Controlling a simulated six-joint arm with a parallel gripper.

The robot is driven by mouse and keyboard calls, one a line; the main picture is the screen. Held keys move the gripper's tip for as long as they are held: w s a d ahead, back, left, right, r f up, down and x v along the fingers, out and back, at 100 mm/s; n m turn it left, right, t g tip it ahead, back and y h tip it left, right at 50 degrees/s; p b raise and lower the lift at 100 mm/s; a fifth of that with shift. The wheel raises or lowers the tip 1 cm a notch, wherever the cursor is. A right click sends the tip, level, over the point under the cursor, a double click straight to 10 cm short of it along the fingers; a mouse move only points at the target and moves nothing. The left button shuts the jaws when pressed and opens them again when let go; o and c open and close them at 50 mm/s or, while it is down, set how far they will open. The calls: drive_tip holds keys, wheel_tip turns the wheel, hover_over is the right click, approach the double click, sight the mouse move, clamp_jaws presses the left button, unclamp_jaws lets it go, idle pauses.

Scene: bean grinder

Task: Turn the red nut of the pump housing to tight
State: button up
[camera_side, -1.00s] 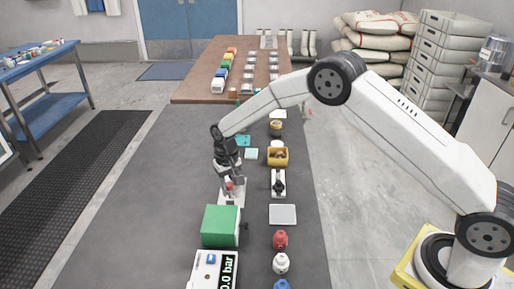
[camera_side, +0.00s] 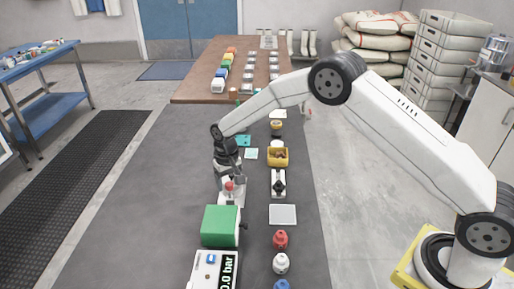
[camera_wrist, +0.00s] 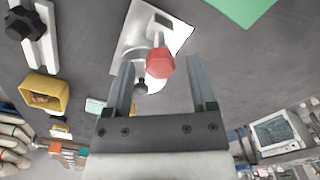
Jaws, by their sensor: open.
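The red nut (camera_wrist: 160,63) is a small faceted red piece on the white pump housing (camera_wrist: 134,32). In the side view the nut (camera_side: 229,186) sits on top of the housing (camera_side: 239,199), just behind the green box. My gripper (camera_wrist: 160,64) is open, with one finger on each side of the nut in the wrist view. A gap shows on both sides, and I cannot tell whether the fingertips are level with the nut. In the side view my gripper (camera_side: 228,181) is right at the nut and partly hides the housing.
The green box (camera_side: 220,226) stands close in front of the housing, with a pressure display (camera_side: 213,270) before it. A yellow bin (camera_side: 277,157), a black-knobbed fixture (camera_wrist: 25,24) and a pale plate (camera_side: 283,214) line the right side. The left tabletop is clear.

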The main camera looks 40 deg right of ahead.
sight(229, 183)
drive_tip(key=shift+r, duration=3.9)
drive_tip(key=shift+s+d+r, duration=0.2)
drive_tip(key=shift+s+r, duration=0.05)
drive_tip(key=shift+s, duration=0.1)
drive_tip(key=s+d+r+n+t, duration=0.1)
drive_tip(key=s+d, duration=0.2)
drive_tip(key=s, duration=1)
drive_tip(key=s+d+r+n+t, duration=0.1)
drive_tip(key=s+d, duration=0.3)
drive_tip(key=s, duration=0.9)
drive_tip(key=shift+s+d+r+t, duration=0.25)
drive_tip(key=shift+s+r+t, duration=0.05)
drive_tip(key=shift+r, duration=0.25)
drive_tip(key=shift+w, duration=0.15)
